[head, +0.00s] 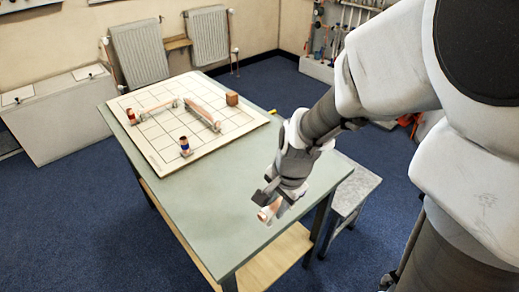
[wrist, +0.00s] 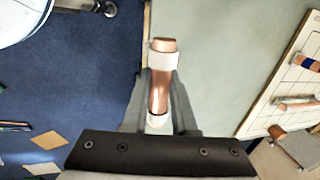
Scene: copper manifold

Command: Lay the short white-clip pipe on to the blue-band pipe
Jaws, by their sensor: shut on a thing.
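My gripper (head: 270,203) is shut on a short copper pipe with white ends or clips. In the wrist view the pipe (wrist: 159,92) lies between the two fingers (wrist: 160,85), its copper tip pointing away from the palm. The gripper hangs over the table's near right edge, well apart from the board. The blue-band pipe (head: 184,146) stands on the near left part of the white gridded board (head: 160,160). Its blue band also shows at the right edge of the wrist view (wrist: 306,62).
The board also carries another short copper piece (head: 131,116), long copper pipes (head: 203,110) and a brown block (head: 232,98). The green tabletop (head: 205,205) between gripper and board is clear. A grey stool (head: 352,185) stands beside the table.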

